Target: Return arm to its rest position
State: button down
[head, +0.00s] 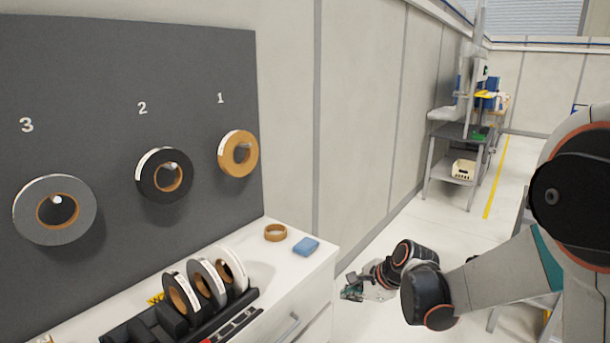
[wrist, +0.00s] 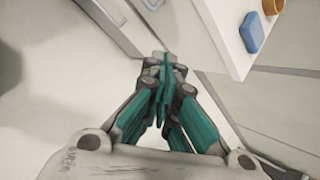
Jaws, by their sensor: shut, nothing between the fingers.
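My gripper (head: 352,292) is out at the end of my arm, just right of the white cabinet's corner in the head view. In the wrist view its teal fingers (wrist: 163,92) are closed together with nothing between them. It points down over the floor beside the cabinet and touches nothing that I can see. My arm reaches in from the right side of the head view, bent at the elbow.
The white cabinet (head: 318,262) holds a tan ring (head: 275,232), a blue block (head: 306,246) and a rack with several rolls (head: 206,282). Three rolls hang on the dark panel (head: 100,100). A grey shelf (head: 456,170) stands far back. Floor (head: 405,228) is clear between.

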jog(key=s+d+r+n+h, duration=0.1)
jog(key=s+r+n, duration=0.3)
jog(key=s, duration=0.5)
jog(key=s+d+r+n+t+h, duration=0.1)
jog(key=s+d+r+n, duration=0.3)
jog(key=s+n, duration=0.4)
jog(key=s+d+r+n+h, duration=0.2)
jog(key=s+r+n, duration=0.2)
jog(key=s, duration=0.8)
jog(key=shift+d+r+n+h, duration=0.15)
jog(key=shift+d+n+h, duration=0.2)
jog(key=shift+n, duration=0.65)
jog(key=shift+a, duration=0.1)
